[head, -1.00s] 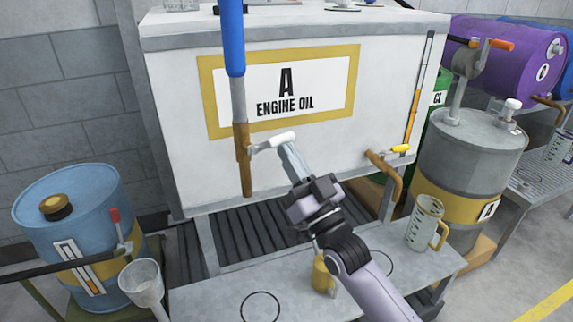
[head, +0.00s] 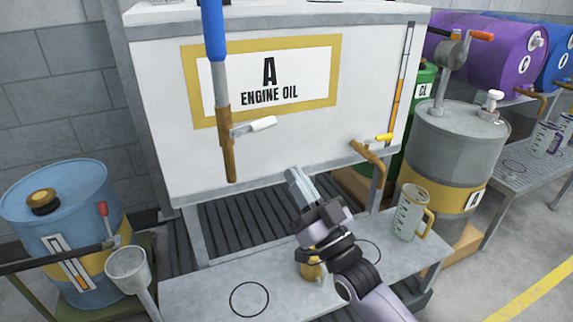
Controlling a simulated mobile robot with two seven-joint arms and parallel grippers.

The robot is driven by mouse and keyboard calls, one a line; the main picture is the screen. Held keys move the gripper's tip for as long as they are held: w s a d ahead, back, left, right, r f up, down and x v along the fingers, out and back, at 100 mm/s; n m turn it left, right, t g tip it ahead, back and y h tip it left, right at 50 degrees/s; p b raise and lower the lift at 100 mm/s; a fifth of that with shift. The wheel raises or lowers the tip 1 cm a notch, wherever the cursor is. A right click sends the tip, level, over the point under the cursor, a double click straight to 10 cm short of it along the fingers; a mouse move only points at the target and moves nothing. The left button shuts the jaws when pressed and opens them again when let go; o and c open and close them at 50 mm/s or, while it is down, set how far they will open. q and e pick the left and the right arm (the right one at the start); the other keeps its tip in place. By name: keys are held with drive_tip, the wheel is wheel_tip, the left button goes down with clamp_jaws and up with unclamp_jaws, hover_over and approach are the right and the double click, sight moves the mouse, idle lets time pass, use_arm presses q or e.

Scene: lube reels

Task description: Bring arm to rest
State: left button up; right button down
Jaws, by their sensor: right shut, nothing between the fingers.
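My right gripper (head: 293,178) is shut and empty. It is in front of the tank's lower edge, above the grated tray, and its arm comes in from the bottom right. A brass valve with a white lever (head: 252,127) hangs from a blue hose (head: 214,35) in front of the white engine oil tank (head: 362,75). The gripper is below and to the right of this lever, apart from it. My left gripper is not in view.
A clear jug with a yellow handle (head: 409,213) stands on the grey bench (head: 205,293). A small yellow can (head: 310,266) is partly hidden behind my arm. A brass tap (head: 369,155) juts from the tank at right. A funnel (head: 128,268) and blue drum (head: 60,205) are left.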

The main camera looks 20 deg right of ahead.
drive_tip(key=s+d+f+g+h+p, duration=0.1)
drive_tip(key=s+f+g+h+p, duration=0.3)
drive_tip(key=s+f+g+p, duration=0.5)
drive_tip(key=s+f+g, duration=0.4)
drive_tip(key=s+f, duration=0.7)
drive_tip(key=f, duration=0.2)
drive_tip(key=shift+s+d+f+h+p, duration=0.2)
drive_tip(key=shift+s+f+h+p, duration=0.05)
drive_tip(key=shift+f+h+p, duration=0.1)
